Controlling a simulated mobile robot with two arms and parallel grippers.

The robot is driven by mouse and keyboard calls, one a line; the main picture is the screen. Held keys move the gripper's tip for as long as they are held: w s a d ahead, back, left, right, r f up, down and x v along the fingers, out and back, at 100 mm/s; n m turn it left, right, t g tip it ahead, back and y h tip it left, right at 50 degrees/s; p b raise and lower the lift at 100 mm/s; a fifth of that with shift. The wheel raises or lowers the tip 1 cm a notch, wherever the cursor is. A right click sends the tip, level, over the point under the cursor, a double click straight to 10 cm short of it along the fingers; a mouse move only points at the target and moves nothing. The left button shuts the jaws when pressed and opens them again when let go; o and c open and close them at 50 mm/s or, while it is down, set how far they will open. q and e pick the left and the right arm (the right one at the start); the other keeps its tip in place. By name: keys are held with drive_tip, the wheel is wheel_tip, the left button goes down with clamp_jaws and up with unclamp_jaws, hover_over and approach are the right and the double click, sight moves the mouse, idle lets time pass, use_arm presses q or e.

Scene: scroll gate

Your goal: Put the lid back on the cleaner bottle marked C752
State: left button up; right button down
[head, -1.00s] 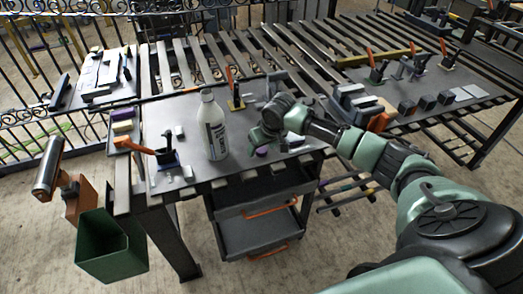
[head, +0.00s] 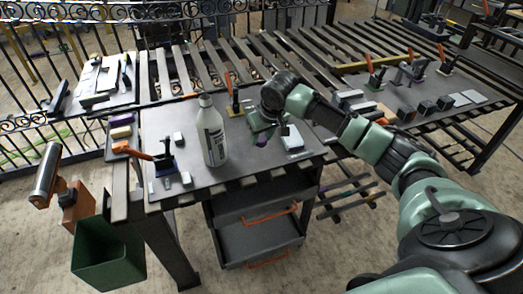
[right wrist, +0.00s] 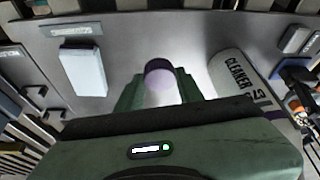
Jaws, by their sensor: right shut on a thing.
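The white cleaner bottle (head: 211,135) stands upright on the grey plate of the near table. In the right wrist view the bottle (right wrist: 238,82) is at the right; "CLEANER" is legible, but its code is only partly visible. My right gripper (head: 262,134) is to the right of the bottle, apart from it. In the right wrist view my right gripper (right wrist: 158,92) is shut on a purple, round lid (right wrist: 159,72) between its fingers. In the head view the lid (head: 262,142) is a small purple patch, mostly hidden. My left gripper is not in view.
A blue clamp with an orange handle (head: 165,158) stands left of the bottle, another clamp (head: 235,97) behind it. A white block (head: 292,138) lies right of the gripper. A green bin (head: 108,255) hangs at the front left. Plate space before the bottle is clear.

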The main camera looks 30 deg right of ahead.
sight(261, 139)
wheel_tip(261, 139, up, 13)
drive_tip(key=b, duration=0.1)
drive_tip(key=shift+f, duration=0.15)
drive_tip(key=s+a+f, duration=0.2)
drive_tip(key=s+a, duration=0.5)
drive_tip(key=a, duration=0.2)
drive_tip(key=s+a+f, duration=0.3)
drive_tip(key=s+a, duration=0.5)
drive_tip(key=a, duration=0.1)
drive_tip(key=shift+a+n, duration=0.35)
drive_tip(key=shift+n, duration=0.05)
